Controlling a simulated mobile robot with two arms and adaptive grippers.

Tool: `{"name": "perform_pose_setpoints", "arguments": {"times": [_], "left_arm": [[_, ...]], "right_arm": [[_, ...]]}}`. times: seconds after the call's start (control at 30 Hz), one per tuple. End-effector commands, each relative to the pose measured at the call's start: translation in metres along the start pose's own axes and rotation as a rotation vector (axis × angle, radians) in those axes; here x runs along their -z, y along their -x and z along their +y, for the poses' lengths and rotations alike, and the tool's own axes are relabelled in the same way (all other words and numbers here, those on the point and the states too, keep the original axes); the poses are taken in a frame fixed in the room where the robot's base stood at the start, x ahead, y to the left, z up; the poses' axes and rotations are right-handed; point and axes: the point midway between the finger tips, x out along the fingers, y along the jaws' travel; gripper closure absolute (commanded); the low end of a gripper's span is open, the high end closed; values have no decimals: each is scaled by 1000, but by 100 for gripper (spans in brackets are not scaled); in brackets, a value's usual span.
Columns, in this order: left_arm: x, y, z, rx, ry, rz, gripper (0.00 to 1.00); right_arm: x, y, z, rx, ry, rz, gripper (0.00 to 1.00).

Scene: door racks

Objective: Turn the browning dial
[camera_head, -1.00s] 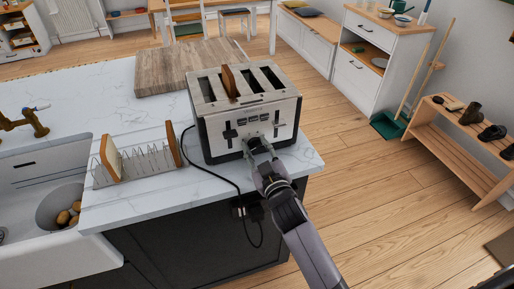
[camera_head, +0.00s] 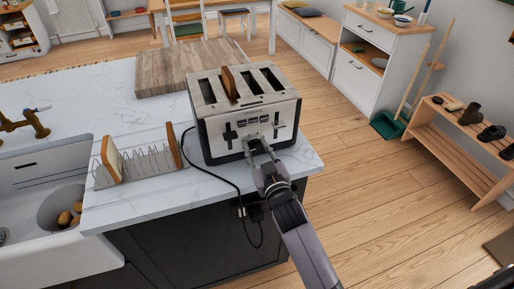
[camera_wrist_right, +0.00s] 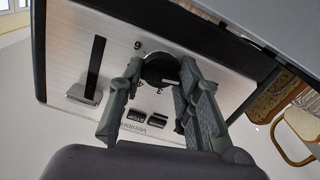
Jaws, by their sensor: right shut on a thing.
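The silver toaster (camera_head: 222,142) stands on the white marble counter, with a slice of bread (camera_head: 229,83) upright in one of its slots. In the head view the fingers hide the dial. My left gripper is not in view.
A wire rack (camera_head: 140,166) with bread slices stands left of the toaster. A black cord (camera_head: 213,176) runs over the counter's front edge. A wooden board (camera_head: 185,66) lies behind the toaster. A sink (camera_head: 50,225) is at the left.

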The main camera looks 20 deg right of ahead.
Motion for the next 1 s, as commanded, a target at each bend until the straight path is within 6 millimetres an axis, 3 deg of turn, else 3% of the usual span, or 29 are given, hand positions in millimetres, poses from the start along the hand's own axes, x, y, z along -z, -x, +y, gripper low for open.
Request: {"name": "perform_pose_setpoints", "arguments": {"times": [0.5,1.0], "left_arm": [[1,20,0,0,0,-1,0],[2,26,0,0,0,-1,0]], "right_arm": [[1,0,1,0,-412,-1,97],[0,0,1,-1,-573,1,97]]}}
